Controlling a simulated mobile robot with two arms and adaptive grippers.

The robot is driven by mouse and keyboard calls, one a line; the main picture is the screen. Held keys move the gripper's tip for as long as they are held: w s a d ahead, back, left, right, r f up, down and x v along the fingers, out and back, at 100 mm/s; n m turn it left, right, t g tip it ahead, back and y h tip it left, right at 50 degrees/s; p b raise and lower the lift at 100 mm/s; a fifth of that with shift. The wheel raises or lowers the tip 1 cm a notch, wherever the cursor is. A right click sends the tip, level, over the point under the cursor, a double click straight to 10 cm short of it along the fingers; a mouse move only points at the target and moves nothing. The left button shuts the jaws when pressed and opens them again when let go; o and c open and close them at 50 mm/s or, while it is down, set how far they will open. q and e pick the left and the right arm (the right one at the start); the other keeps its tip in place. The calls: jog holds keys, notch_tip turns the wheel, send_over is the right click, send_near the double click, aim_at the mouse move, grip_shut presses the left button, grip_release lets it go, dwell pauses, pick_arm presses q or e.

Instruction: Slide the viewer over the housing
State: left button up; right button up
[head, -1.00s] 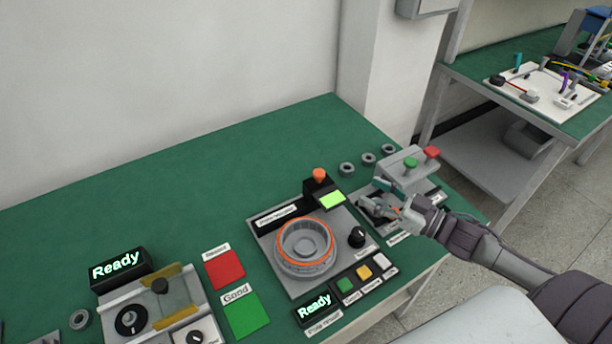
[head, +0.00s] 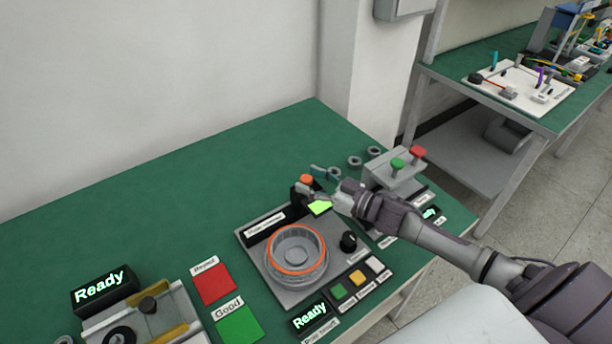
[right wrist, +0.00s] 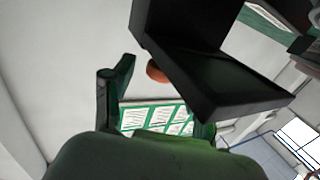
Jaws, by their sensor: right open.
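The viewer (head: 300,206) is a black block with an orange knob (head: 306,179) on top and a lit green screen (head: 320,207). It stands at the back of a grey plate, behind the housing (head: 296,252), a round grey part with an orange ring. My right gripper (head: 313,180) is open at the orange knob, its fingers near it; whether they touch is unclear. In the right wrist view the black viewer (right wrist: 215,75) fills the upper right. The orange knob (right wrist: 157,72) shows beside it, partly hidden, near the open fingers. My left gripper is out of view.
A grey stand (head: 392,172) with green and red knobs is right of the gripper. A black dial (head: 349,241) and colored buttons (head: 357,277) flank the housing. Red (head: 213,284) and green pads lie left. The back-left table is clear.

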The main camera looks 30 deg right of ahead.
jog(key=shift+x, duration=0.85)
jog(key=shift+c, duration=0.4)
grip_shut()
